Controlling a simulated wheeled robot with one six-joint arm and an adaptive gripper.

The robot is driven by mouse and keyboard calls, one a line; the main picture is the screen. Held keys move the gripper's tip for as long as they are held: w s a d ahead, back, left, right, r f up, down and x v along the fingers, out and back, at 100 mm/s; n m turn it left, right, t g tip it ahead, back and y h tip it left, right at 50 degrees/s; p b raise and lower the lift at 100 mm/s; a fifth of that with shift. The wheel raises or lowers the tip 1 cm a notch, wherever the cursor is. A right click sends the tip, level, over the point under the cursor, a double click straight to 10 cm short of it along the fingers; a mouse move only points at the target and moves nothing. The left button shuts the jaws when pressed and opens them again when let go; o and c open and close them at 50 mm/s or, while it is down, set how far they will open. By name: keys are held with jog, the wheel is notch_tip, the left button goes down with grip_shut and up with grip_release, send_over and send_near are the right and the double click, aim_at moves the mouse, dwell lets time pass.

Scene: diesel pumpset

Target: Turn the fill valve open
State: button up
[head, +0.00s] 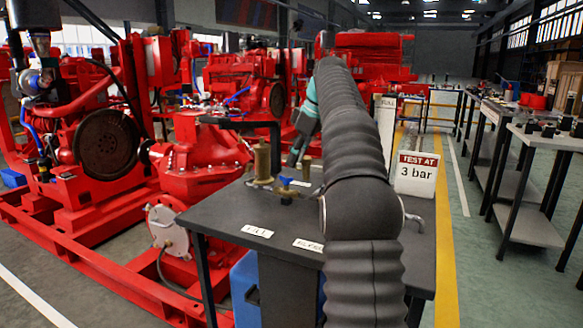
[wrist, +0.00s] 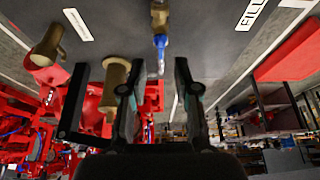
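A brass valve with a blue handle (head: 286,182) stands on the dark bench top (head: 225,205), behind the white FILL label (head: 257,231). In the wrist view, the brass valve (wrist: 159,14) and its blue lever (wrist: 160,42) are at top centre, and the FILL label (wrist: 252,14) is at upper right. My gripper (head: 291,160) is above the bench, close to the blue handle, pointing down. In the wrist view my gripper (wrist: 155,75) has its two fingers apart, with the lever's end near the gap between them. I cannot tell whether they touch it.
A tall brass fitting (head: 262,160) stands just left of the valve. Another label (head: 308,245) lies to the right, and a TEST AT 3 bar sign (head: 416,174) stands at the right edge. A red pumpset (head: 195,160) is at the left.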

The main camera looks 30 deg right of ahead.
jog(key=shift+v, duration=1.25)
jog(key=s+a+f+m+h, duration=0.2)
jog(key=s+a+m, duration=0.3)
jog(key=s+a, duration=0.95)
jog(key=s+a+f+m+t, duration=0.1)
jog(key=s+a+f, duration=0.2)
jog(key=s+f, duration=0.6)
jog(key=s+a+f+m+t, duration=0.1)
jog(key=s+a+f, duration=0.3)
jog(key=s+f, duration=0.6)
jog(key=shift+s+a+f+m+h, duration=0.3)
jog(key=shift+s+m+h, duration=0.1)
jog(key=shift+s, duration=0.2)
jog(key=shift+d, duration=0.1)
